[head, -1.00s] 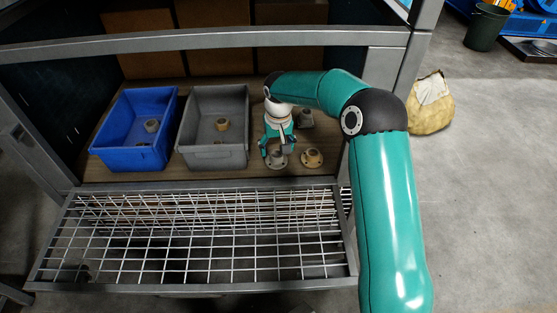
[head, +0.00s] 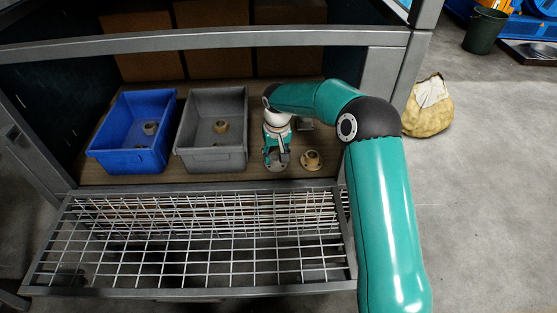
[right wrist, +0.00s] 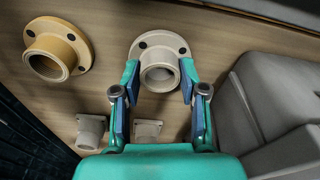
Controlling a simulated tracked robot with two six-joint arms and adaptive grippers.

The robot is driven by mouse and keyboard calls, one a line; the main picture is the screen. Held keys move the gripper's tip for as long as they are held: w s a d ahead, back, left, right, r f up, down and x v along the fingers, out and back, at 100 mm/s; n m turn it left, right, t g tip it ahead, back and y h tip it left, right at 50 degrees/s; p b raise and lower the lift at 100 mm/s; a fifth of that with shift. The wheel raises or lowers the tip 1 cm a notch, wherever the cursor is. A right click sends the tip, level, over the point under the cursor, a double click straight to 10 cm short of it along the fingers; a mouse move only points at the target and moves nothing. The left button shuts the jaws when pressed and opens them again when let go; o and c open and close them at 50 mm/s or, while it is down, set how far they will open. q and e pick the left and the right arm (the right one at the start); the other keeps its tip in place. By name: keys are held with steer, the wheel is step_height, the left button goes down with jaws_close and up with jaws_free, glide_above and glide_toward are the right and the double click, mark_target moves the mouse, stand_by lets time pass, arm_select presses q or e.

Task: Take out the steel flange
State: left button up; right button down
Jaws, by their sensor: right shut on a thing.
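The steel flange (head: 276,167) is a grey round flange on the cabinet's wooden shelf, right of the grey bin. In the right wrist view the flange (right wrist: 159,49) shows its round plate with bolt holes and a hollow neck. My right gripper (head: 277,157) points down over it and is shut on its neck; the fingers (right wrist: 159,78) lie on either side of the neck. The flange's plate appears to rest on the shelf. My left gripper is not in view.
A tan flange (head: 312,160) stands close on the right. The grey bin (head: 211,161) holds a tan fitting, and the blue bin (head: 133,161) a grey one. Two square-based fittings (right wrist: 90,130) are nearby. A wire rack (head: 190,260) lies in front; a cabinet beam (head: 200,41) crosses above.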

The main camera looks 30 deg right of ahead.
mark_target(276, 156)
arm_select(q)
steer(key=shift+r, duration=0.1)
arm_select(e)
steer(key=shift+r, duration=0.1)
step_height(276, 156, up, 8)
steer(key=p, duration=0.3)
steer(key=s+a, duration=0.3)
steer(key=a, duration=0.2)
steer(key=s+a, duration=0.3)
steer(key=a, duration=0.2)
steer(key=s+a+f+p, duration=0.1)
steer(key=s+a, duration=0.3)
steer(key=a, duration=0.1)
steer(key=shift+f, duration=0.1)
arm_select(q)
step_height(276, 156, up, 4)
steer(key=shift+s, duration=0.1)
arm_select(e)
steer(key=shift+s, duration=0.1)
